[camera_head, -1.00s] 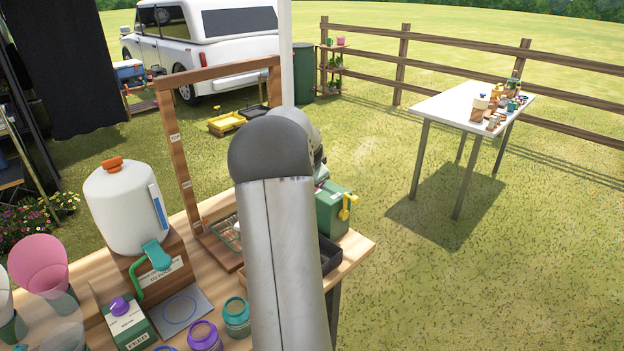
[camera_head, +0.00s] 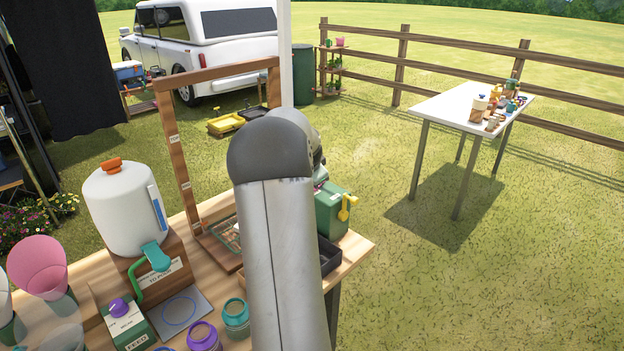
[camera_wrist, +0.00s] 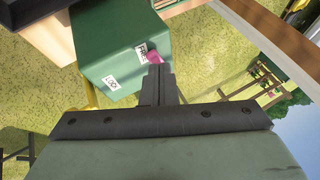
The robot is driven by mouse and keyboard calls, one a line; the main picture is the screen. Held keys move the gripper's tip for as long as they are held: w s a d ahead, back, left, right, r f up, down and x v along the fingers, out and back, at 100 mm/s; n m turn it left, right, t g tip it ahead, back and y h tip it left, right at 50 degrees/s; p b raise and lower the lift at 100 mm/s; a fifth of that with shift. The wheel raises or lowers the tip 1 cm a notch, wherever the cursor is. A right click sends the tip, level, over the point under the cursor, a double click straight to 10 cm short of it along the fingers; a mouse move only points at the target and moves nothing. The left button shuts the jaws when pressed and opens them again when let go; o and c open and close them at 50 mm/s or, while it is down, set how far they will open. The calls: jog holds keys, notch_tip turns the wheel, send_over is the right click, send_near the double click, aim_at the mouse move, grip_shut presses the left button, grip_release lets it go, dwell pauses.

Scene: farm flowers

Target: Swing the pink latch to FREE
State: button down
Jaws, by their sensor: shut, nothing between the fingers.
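The green box (camera_head: 331,213) stands at the right end of the wooden table, with a yellow crank (camera_head: 347,206) on its side. The pink latch (camera_wrist: 154,57) shows beside the upper label. My gripper (camera_wrist: 160,70) is shut and empty, its fingertips right at the latch; whether they touch it I cannot tell. In the head view my arm hides the gripper, and only a bit of pink (camera_head: 320,184) shows at the box top.
A dark tray (camera_head: 329,254) lies in front of the green box. A wooden frame (camera_head: 182,165) stands left of my arm. A white tank (camera_head: 126,208) and jars (camera_head: 236,318) fill the table's left part.

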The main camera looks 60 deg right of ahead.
jog(key=shift+s+d+f, duration=0.1)
jog(key=shift+f, duration=0.1)
dwell(0.3)
jog(key=shift+s+d+r, duration=0.1)
jog(key=shift+s+d, duration=0.3)
jog(key=shift+d, duration=0.1)
jog(key=shift+s, duration=0.1)
jog(key=shift+s+b, duration=0.45)
jog(key=shift+s, duration=0.05)
jog(key=s, duration=0.1)
jog(key=s+a+b, duration=0.1)
jog(key=shift+s+a+r, duration=0.2)
jog(key=shift+s+r, duration=0.1)
jog(key=shift+r, duration=0.1)
jog(key=v, duration=1)
jog(key=shift+r+b, duration=0.35)
jog(key=shift+b, duration=0.1)
jog(key=shift+w, duration=0.2)
